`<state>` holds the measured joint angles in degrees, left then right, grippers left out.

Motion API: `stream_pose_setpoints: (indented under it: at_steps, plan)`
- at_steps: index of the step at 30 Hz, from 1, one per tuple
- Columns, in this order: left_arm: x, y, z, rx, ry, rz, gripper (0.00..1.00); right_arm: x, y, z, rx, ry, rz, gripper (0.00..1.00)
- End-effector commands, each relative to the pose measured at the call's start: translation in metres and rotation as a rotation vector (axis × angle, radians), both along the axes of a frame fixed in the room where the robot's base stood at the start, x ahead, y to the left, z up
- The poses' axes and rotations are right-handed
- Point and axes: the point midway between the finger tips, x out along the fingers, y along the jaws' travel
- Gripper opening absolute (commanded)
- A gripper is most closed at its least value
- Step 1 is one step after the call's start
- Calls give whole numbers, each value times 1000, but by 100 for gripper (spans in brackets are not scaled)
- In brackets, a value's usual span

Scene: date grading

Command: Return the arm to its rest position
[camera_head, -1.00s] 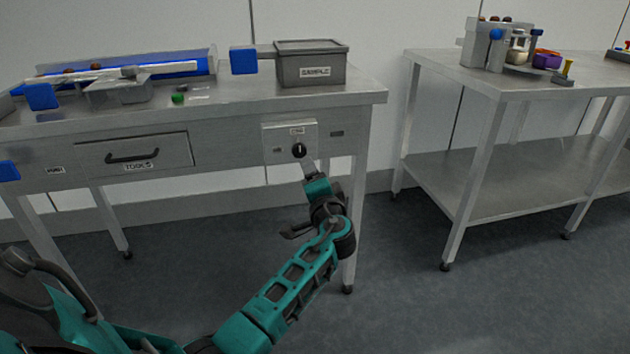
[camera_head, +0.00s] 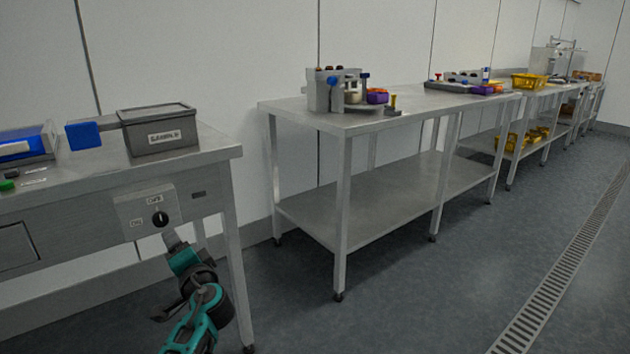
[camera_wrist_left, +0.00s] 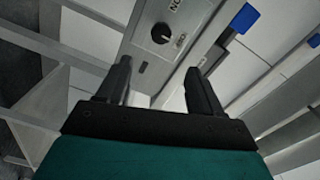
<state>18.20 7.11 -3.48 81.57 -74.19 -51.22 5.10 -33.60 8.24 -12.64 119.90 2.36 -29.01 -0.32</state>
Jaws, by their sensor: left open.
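My left arm shows teal and black in the head view, and its gripper (camera_head: 172,240) is just below the switch plate on the front of the left steel table. The black rotary knob (camera_head: 160,219) sits on that plate between ON and OFF labels. In the left wrist view the two dark fingers of my left gripper (camera_wrist_left: 160,88) are spread apart with nothing between them. The knob (camera_wrist_left: 161,33) is beyond the fingertips there, apart from them. My right gripper is in neither current view.
The left steel table (camera_head: 215,147) carries a grey sample box (camera_head: 158,130) with a blue handle. A second steel table (camera_head: 300,205) with a lower shelf stands to the right, holding a small grey device (camera_head: 322,92). Open floor (camera_head: 420,290) and a drain grate (camera_head: 570,255) lie right.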

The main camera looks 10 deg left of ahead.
Motion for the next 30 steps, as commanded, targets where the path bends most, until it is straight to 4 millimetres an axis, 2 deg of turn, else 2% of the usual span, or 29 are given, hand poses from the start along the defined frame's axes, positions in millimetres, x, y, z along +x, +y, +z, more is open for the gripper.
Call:
stream_pose_setpoints:
  at_steps: [2, 5, 8, 10, 12, 15, 20, 25, 27, 30]
  plan:
    - [-6, -6, -14, -33, 15, -24, 66, 0, 0, 0, -1, 0, 1, 43]
    - [-21, -24, -48, -138, 46, -99, 66, 0, -1, 0, -2, -1, 2, 43]
    - [-51, -56, -95, -315, 89, -209, 66, 0, -1, 0, -5, -1, 3, 43]
    - [-77, -86, -123, -460, 116, -291, 66, 0, -1, 0, -6, -1, 4, 43]
    - [-106, -116, -146, -612, 136, -364, 66, 0, -2, 0, -7, -1, 4, 43]
    - [-146, -156, -164, -817, 152, -445, 66, 0, -2, 0, -7, -1, 5, 43]
    - [-202, -207, -170, -1099, 155, -523, 66, 0, -2, -1, -7, -1, 4, 43]
    - [-253, -249, -159, -1366, 138, -560, 66, 0, -2, -1, -7, 0, 4, 43]
    - [-253, -248, -138, -1374, 130, -559, 66, -1, -2, 19, -10, 4, 4, 43]
    - [-254, -244, -124, -1364, 129, -551, 66, -1, -5, 38, -14, -6, -2, 43]
